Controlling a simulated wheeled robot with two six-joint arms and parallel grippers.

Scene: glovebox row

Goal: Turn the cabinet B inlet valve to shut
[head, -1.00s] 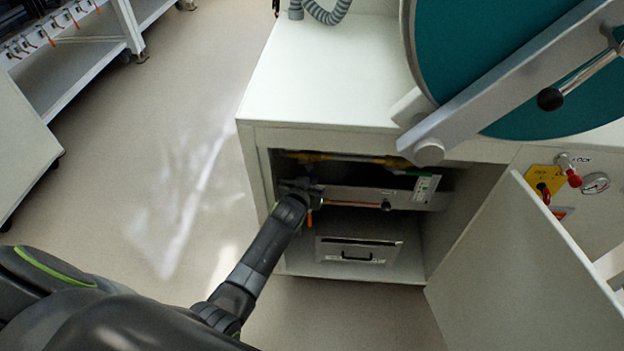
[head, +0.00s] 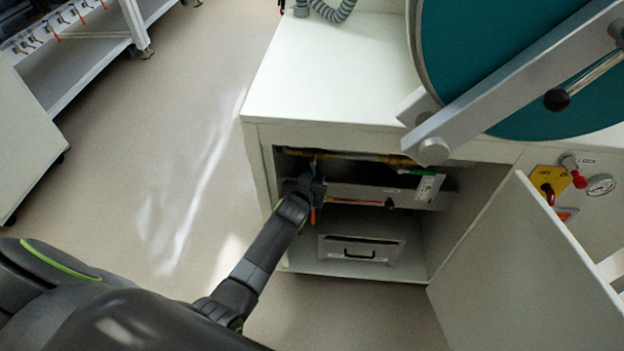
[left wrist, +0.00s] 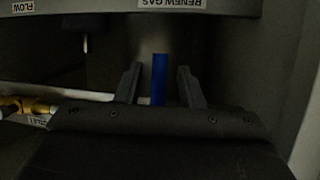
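The cabinet (head: 258,190) stands open at its front. My left arm reaches inside, and the left gripper (head: 311,182) is at the upper left of the opening, below a yellow pipe (head: 365,157). In the left wrist view, a blue upright handle (left wrist: 159,80) stands between the two fingers of my left gripper (left wrist: 160,86). The fingers are open, with a visible gap on each side of the handle. The valve body under the handle is hidden by the gripper. A small blue patch also shows above the gripper in the head view. My right gripper is not in view.
The open cabinet door (head: 530,270) stands to the right. A grey panel with an orange rod (head: 350,202) crosses the opening, above a drawer-like box (head: 360,248). A large round teal door (head: 500,60) hangs above. The floor at left is clear.

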